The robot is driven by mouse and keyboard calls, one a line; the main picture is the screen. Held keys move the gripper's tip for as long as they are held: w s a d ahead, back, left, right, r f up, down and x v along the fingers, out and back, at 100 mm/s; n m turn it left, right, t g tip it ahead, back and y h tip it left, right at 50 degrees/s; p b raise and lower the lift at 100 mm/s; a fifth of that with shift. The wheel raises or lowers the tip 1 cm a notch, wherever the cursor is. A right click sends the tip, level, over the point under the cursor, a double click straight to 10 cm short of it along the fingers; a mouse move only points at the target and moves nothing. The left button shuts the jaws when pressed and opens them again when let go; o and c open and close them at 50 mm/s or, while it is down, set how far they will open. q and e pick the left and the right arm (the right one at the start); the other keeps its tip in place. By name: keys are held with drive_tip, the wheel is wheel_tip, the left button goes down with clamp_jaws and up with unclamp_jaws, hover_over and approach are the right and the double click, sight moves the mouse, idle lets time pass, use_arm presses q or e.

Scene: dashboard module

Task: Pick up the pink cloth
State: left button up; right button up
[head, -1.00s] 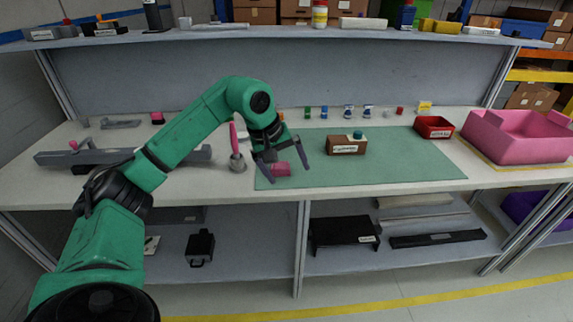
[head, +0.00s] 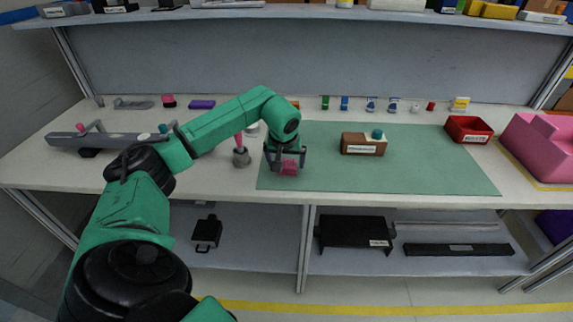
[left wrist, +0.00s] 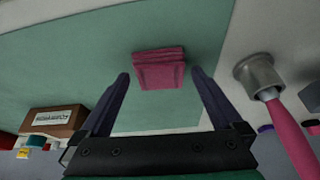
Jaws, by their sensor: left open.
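The pink cloth (head: 289,168) is a small folded stack on the green mat (head: 425,165), near the mat's left front corner. It also shows in the left wrist view (left wrist: 159,70), ahead of the fingertips and centred between them. My left gripper (head: 287,167) is open, with a finger to each side of the cloth in the head view. In the left wrist view the gripper (left wrist: 160,76) holds nothing, and the cloth lies a little beyond its tips. I see no contact. My right gripper is not in view.
A grey holder (head: 241,158) with a pink-handled tool stands left of the mat. A brown labelled box (head: 363,145) sits on the mat to the right. A red tray (head: 468,130) and a pink bin (head: 540,148) are at the right. The mat between cloth and box is clear.

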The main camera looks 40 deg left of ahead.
sight(286, 164)
use_arm(q)
drive_tip(key=shift+w+a+f, duration=0.1)
drive_tip(key=shift+f, duration=0.3)
drive_tip(key=shift+w+f, duration=0.1)
drive_tip(key=c, duration=1.2)
drive_tip(key=shift+r, duration=0.5)
wheel_tip(286, 164, up, 19)
drive_tip(key=shift+r+p, duration=0.1)
drive_tip(key=shift+p, duration=0.3)
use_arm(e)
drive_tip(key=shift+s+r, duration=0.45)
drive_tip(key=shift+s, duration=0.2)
